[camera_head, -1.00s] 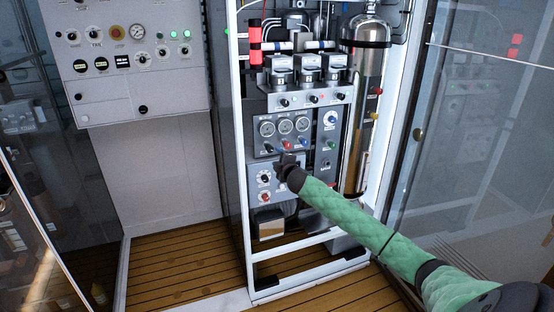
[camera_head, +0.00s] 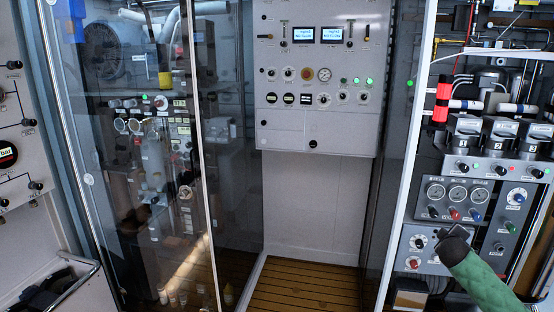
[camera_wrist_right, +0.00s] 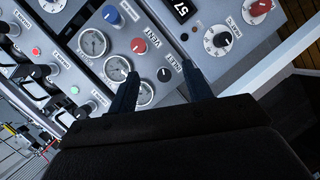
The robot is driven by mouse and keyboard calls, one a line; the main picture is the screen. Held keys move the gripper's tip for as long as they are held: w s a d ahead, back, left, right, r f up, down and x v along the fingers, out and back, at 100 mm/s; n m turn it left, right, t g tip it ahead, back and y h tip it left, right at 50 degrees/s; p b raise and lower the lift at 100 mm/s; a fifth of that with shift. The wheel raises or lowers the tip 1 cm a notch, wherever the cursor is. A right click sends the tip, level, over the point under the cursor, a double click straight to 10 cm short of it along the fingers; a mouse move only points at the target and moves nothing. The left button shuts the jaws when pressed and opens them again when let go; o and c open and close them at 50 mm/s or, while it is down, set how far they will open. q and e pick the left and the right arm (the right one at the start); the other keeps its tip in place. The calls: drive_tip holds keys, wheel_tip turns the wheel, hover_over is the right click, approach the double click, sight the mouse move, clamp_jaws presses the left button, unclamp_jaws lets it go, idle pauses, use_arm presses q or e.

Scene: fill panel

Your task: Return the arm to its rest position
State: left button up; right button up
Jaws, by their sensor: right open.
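My right gripper (camera_head: 455,238) reaches in from the lower right of the head view on a green-sleeved arm (camera_head: 482,285). It is in front of the fill panel (camera_head: 466,220), just below the row of gauges (camera_head: 457,194). In the right wrist view its two dark fingers (camera_wrist_right: 160,78) are spread, with nothing held between them. I cannot tell whether the fingers touch the panel. My left gripper is not in view.
The white cabinet frame (camera_head: 408,130) stands left of the fill panel. A grey control panel (camera_head: 315,85) is on the back wall, with clear wooden floor (camera_head: 300,285) below. A glass-fronted cabinet (camera_head: 235,150) stands left of that.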

drive_tip(key=s+a+f+m+g+y, duration=0.1)
drive_tip(key=s+a+f+g+y, duration=0.1)
drive_tip(key=s+a+f, duration=0.55)
drive_tip(key=s+a+f+m+g+y, duration=0.1)
drive_tip(key=s+a+f+g, duration=0.1)
drive_tip(key=s+a, duration=0.95)
drive_tip(key=s+a+f+m+g+y, duration=0.1)
drive_tip(key=s+a+f+g+y, duration=0.1)
drive_tip(key=s+a+f, duration=0.55)
drive_tip(key=s+a+f+g+y, duration=0.1)
drive_tip(key=s+a+f, duration=0.2)
drive_tip(key=s, duration=0.6)
drive_tip(key=s+a+f+m+g+y, duration=0.1)
drive_tip(key=s+a+f, duration=0.3)
drive_tip(key=s+a, duration=0.4)
drive_tip(key=s+a+f+g+y, duration=0.1)
drive_tip(key=s+a+f+g, duration=0.2)
drive_tip(key=s, duration=0.8)
drive_tip(key=a+f, duration=0.1)
drive_tip(key=a, duration=0.1)
drive_tip(key=shift+s+a+m+y, duration=0.2)
drive_tip(key=shift+a+m+y, duration=0.1)
drive_tip(key=shift+a+y, duration=0.1)
